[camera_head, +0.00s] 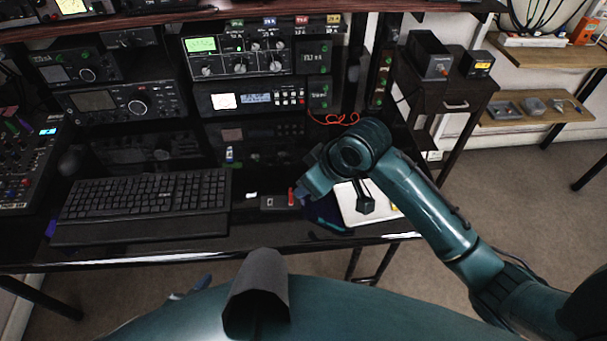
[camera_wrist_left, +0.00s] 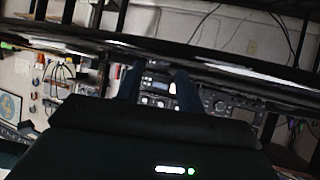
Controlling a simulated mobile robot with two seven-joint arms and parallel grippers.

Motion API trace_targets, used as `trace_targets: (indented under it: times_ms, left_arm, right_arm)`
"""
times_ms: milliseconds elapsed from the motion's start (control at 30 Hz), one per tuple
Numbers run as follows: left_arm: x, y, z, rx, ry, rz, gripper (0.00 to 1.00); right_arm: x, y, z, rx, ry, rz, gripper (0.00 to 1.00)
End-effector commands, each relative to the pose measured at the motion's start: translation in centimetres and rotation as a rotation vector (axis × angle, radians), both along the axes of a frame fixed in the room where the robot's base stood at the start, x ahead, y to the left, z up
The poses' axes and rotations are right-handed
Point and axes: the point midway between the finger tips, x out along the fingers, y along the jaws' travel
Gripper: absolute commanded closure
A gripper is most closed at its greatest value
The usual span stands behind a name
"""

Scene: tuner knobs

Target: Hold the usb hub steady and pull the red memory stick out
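The usb hub (camera_head: 272,203) is a small dark box near the front edge of the black desk, right of the keyboard. The red memory stick (camera_head: 291,197) stands at the hub's right end. My right arm comes in from the right, and its gripper end (camera_head: 309,187) is just right of the red stick. Its fingertips are not clear, nor whether they touch anything. My left gripper (camera_head: 192,288) is low in front of the desk, mostly hidden by my body. In the left wrist view its two dark fingers (camera_wrist_left: 158,85) are apart with nothing between them.
A black keyboard (camera_head: 145,198) fills the desk to the left. A small white item (camera_head: 251,195) lies beside the hub. A white tray (camera_head: 385,214) is under my right arm. Radio gear (camera_head: 240,55) stands behind. The desk's front edge lies between my left gripper and the hub.

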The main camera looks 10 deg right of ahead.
Motion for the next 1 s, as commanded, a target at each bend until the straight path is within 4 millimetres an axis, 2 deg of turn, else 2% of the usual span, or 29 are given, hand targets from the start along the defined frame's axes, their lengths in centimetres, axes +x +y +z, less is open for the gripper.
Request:
trace_targets:
  times_ms: [67,133,267,367,500,600,700,800,867,1000]
  left_arm:
    - [-0.2,-0.3,0.0,0.002,-0.004,-0.009,0.55]
    - [0.8,-0.3,0.5,0.028,-0.048,-0.021,0.5]
    - [4.5,-0.6,3.0,0.145,-0.243,-0.082,0.39]
    - [8.4,-1.6,6.5,0.299,-0.494,-0.165,0.38]
    - [13.0,-4.6,13.0,0.576,-0.924,-0.325,0.38]
    - [14.5,-7.6,16.9,0.786,-1.235,-0.457,0.38]
    - [15.1,-10.8,19.6,0.996,-1.538,-0.604,0.38]
    - [15.2,-13.4,20.7,1.205,-1.825,-0.775,0.38]
    - [15.3,-14.6,20.7,1.325,-1.984,-0.892,0.38]
    - [16.2,-15.4,19.4,1.588,-2.312,-1.229,0.38]
  right_arm:
    - [0.1,-0.1,0.2,-0.012,0.005,0.007,0.64]
    - [0.1,-0.1,0.3,-0.015,0.006,0.009,0.64]
    - [0.1,-0.1,0.3,-0.014,0.007,0.009,0.64]
    - [0.1,-0.1,0.3,-0.014,0.006,0.008,0.64]
    - [0.1,-0.1,0.3,-0.014,0.006,0.008,0.64]
    - [0.1,-0.1,0.3,-0.013,0.006,0.007,0.64]
    - [0.1,-0.1,0.3,-0.013,0.006,0.007,0.64]
    - [0.1,-0.1,0.3,-0.013,0.006,0.007,0.64]
    - [0.1,-0.1,0.3,-0.013,0.006,0.007,0.64]
    - [0.1,-0.1,0.3,-0.013,0.006,0.007,0.64]
